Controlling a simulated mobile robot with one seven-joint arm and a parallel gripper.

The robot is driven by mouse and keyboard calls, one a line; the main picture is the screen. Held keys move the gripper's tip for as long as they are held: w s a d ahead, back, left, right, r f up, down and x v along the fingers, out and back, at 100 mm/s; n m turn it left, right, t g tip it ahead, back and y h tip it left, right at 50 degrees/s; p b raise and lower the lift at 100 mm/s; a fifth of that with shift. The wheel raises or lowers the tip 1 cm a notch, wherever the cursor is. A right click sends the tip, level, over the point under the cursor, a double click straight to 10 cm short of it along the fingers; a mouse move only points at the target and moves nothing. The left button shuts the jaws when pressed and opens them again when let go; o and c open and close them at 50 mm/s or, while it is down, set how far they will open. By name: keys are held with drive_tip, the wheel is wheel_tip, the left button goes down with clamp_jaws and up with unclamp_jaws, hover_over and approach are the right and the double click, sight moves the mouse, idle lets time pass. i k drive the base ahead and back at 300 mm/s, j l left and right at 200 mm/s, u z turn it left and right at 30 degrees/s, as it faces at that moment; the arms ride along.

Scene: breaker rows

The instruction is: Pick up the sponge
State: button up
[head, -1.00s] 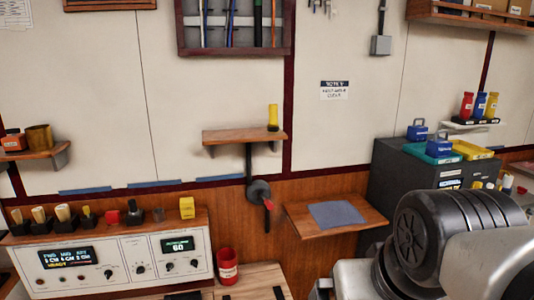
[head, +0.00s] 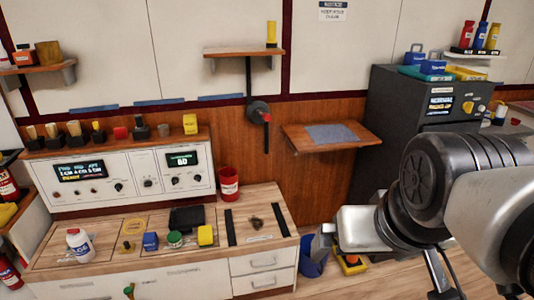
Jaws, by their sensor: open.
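A small yellow block (head: 205,235), which looks most like a sponge, lies on the wooden counter at the right end of a row of small items. Another yellow block (head: 190,124) stands on top of the control panel; I cannot tell for sure which of the two is the sponge. My gripper (head: 323,238) is at the lower middle right, past the counter's right end and well apart from both blocks. It is open, with its fingers small and partly unclear, and I see nothing held.
A red cup (head: 228,184) stands behind. A blue bin (head: 312,262) is beside the counter. A wooden shelf (head: 357,149) juts out above my gripper.

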sight(205, 239)
drive_tip(key=u, duration=0.9)
drive_tip(key=k+l, duration=0.1)
drive_tip(key=u, duration=0.05)
